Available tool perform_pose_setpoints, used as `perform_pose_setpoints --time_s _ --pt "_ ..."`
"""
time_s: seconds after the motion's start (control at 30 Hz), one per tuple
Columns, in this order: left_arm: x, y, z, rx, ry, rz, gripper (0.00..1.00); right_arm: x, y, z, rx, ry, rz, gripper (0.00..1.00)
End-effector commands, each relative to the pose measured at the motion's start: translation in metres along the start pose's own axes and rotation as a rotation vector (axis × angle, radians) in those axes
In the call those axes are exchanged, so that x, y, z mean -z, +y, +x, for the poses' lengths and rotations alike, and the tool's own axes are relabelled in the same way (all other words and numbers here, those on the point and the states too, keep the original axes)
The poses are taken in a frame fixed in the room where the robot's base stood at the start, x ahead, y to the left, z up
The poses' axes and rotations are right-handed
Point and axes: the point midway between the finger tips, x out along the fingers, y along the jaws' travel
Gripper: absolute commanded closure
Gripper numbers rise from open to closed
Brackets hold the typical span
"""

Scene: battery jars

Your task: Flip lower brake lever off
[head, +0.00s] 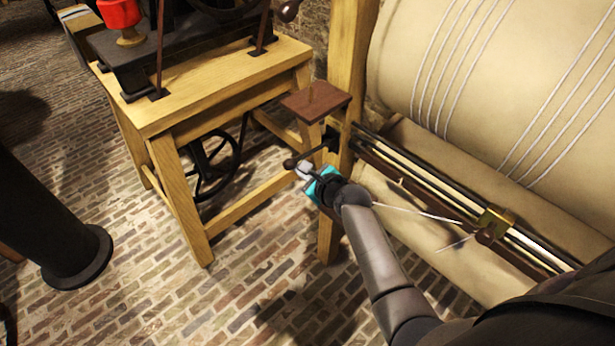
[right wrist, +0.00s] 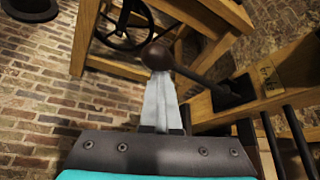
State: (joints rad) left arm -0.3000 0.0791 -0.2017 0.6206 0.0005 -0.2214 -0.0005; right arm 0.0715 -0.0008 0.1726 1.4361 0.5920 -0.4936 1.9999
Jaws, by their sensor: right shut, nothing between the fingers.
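The lower brake lever (head: 307,156) is a dark rod with a round brown knob at its left end. It comes out of a dark bracket on the wooden post of the drum frame. In the right wrist view the lever's knob (right wrist: 157,56) is just beyond my fingertips and its rod slopes down to the right. My right gripper (head: 302,168) is shut and empty, just below the knob. Its pale fingers also show in the right wrist view (right wrist: 159,88). I cannot tell whether the tips touch the knob. My left gripper is not in view.
A wooden table (head: 190,100) with dark machinery stands left of the lever. A large cream drum (head: 500,90) wound with cord is at the right, with rails and a brass carriage (head: 493,222) below it. A black column (head: 60,230) stands at far left. The brick floor between is clear.

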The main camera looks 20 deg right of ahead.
Motion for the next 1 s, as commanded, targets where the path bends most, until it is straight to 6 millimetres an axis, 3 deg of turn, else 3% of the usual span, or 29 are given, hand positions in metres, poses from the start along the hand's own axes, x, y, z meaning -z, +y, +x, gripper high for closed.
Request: perform_pose_setpoints --time_s 0.03,0.4,1.0 --pt "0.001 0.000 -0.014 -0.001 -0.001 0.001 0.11 -0.013 -0.005 -0.004 -0.011 -0.008 0.026 1.00" --pt "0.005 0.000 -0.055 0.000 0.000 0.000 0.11 -0.030 -0.020 -0.013 -0.113 -0.009 0.209 1.00" --pt "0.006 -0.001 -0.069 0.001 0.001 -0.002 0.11 -0.035 -0.027 -0.016 -0.166 -0.011 0.302 1.00"
